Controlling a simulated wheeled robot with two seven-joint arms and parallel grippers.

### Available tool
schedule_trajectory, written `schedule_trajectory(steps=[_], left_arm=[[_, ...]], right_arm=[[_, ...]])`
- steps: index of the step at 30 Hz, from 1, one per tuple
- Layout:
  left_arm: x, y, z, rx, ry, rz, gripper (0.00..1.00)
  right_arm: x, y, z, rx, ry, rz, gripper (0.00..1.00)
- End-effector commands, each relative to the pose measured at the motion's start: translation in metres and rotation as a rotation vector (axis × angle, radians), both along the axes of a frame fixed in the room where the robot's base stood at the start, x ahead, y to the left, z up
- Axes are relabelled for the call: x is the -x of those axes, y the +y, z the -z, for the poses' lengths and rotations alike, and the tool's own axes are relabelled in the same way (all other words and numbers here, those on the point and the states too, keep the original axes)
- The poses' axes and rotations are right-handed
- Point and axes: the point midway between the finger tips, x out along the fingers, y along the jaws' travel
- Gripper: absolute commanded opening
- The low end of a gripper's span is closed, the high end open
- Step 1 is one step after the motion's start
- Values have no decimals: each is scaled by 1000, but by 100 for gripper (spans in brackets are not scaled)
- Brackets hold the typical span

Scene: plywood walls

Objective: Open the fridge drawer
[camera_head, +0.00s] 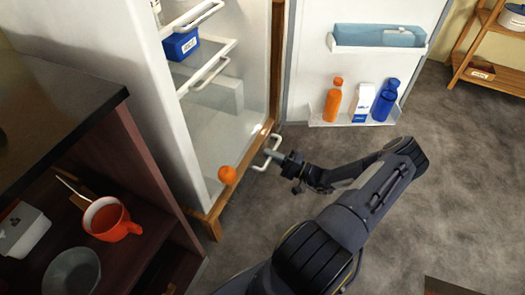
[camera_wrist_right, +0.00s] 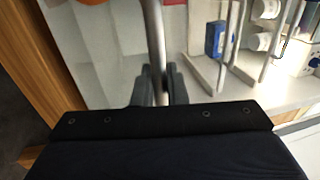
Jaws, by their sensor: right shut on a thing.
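The open white fridge (camera_head: 150,75) stands at the left of centre in the head view. Its lowest drawer (camera_head: 222,135) is pale, with a white bar handle (camera_head: 262,161) at the front. My right gripper (camera_head: 277,156) is shut on this handle. In the right wrist view the handle bar (camera_wrist_right: 155,40) runs down between the two dark fingers (camera_wrist_right: 162,90). An orange (camera_head: 227,175) shows at the near end of the drawer; whether it lies inside is hard to tell. My left gripper is not in view.
The fridge door (camera_head: 305,60) stands open to the right, with bottles on its lower shelf (camera_head: 345,121). Upper drawers with handles (camera_head: 212,73) and a blue box (camera_head: 181,44) are above.

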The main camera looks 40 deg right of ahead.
Motion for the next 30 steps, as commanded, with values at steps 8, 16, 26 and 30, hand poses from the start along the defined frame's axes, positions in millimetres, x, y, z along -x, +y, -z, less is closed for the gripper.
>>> schedule_trajectory(steps=[8,16,26,30], left_arm=[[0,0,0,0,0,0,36],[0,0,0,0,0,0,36],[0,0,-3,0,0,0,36],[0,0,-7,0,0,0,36]], right_arm=[[4,-1,1,1,3,-2,0],[4,-1,1,1,3,-2,17],[11,-5,1,2,1,0,17],[32,-13,5,1,4,2,17]])
